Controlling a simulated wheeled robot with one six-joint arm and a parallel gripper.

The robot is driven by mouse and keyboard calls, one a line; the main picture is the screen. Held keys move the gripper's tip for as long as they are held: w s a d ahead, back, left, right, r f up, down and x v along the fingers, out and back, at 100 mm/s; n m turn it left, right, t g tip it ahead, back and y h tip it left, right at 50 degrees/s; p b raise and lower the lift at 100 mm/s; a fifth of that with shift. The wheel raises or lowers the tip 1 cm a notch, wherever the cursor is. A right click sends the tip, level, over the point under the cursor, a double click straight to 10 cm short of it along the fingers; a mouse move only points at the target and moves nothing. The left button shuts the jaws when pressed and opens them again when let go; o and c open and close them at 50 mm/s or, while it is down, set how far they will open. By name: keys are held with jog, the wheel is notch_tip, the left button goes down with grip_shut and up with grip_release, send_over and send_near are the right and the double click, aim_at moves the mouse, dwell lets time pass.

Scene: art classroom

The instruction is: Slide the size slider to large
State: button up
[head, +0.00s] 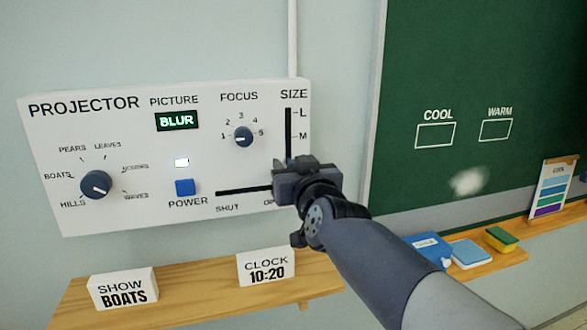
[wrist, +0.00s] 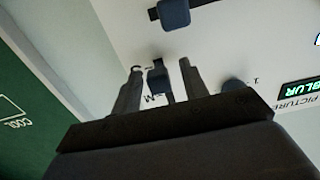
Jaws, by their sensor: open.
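The white projector panel (head: 120,130) has an upright size slider track (head: 288,125) at its right, marked L at the top and M below. In the head view my gripper (head: 290,172) covers the lower part of this track, so its knob is hidden there. In the wrist view the picture is turned roughly upside down. A dark blue size knob (wrist: 156,80) shows between the two fingers of my open gripper (wrist: 160,68), on the side of M away from L. I cannot tell whether a finger touches the knob.
A level shut–open track (head: 240,191) runs just left of my gripper; its blue knob (wrist: 174,13) is close beyond my fingertips. The focus dial (head: 243,137) and power button (head: 185,187) are to the left. A wooden shelf (head: 205,287) is below. The track above my gripper is clear.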

jog(key=shift+c, duration=0.5)
grip_shut()
